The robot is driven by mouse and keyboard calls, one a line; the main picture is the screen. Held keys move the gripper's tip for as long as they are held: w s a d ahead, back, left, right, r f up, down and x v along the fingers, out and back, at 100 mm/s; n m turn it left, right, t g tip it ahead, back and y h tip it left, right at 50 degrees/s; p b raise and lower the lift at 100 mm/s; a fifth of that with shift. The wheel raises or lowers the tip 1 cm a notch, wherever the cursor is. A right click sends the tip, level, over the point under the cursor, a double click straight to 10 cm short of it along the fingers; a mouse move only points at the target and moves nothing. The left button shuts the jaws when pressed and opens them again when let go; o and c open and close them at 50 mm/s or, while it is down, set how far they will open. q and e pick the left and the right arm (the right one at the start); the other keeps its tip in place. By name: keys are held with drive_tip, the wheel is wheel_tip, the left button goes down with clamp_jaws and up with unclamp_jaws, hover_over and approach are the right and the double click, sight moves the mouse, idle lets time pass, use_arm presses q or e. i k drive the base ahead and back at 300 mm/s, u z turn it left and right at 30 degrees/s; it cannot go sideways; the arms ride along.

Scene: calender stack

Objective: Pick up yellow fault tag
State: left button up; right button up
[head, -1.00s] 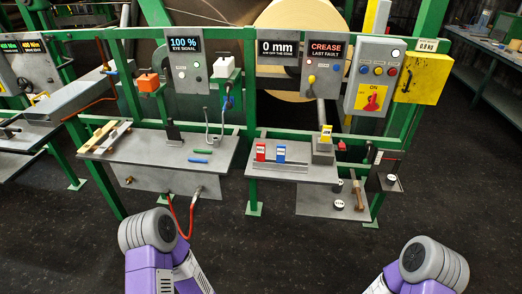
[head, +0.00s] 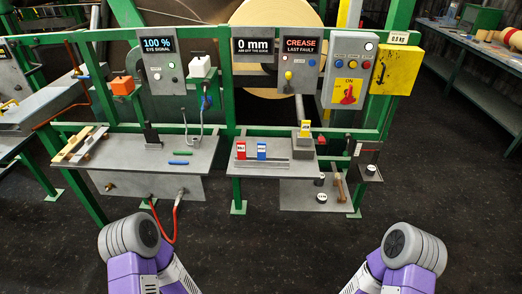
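The yellow fault tag (head: 305,128) stands upright on a grey block (head: 302,147) at the right part of the right-hand grey shelf (head: 275,170). A red tag (head: 241,150) and a blue tag (head: 262,151) stand in a rack to its left on the same shelf. Both my arms show only as purple and grey links at the bottom of the head view, well short of the shelf. Neither gripper is in the picture. Nothing touches the yellow tag.
A left-hand shelf (head: 130,158) holds wooden bars, a dark stand and blue and green sticks. A lower plate (head: 300,200) carries dark knobs and a wooden-handled tool. A green frame and control boxes (head: 347,78) stand behind. The dark floor in front is clear.

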sight(306, 124)
drive_tip(key=z, duration=0.2)
drive_tip(key=k, duration=0.25)
drive_tip(key=z, duration=2.5)
drive_tip(key=i, duration=0.15)
drive_tip(key=u, duration=1.7)
drive_tip(key=i, duration=1.1)
drive_tip(key=u, duration=0.95)
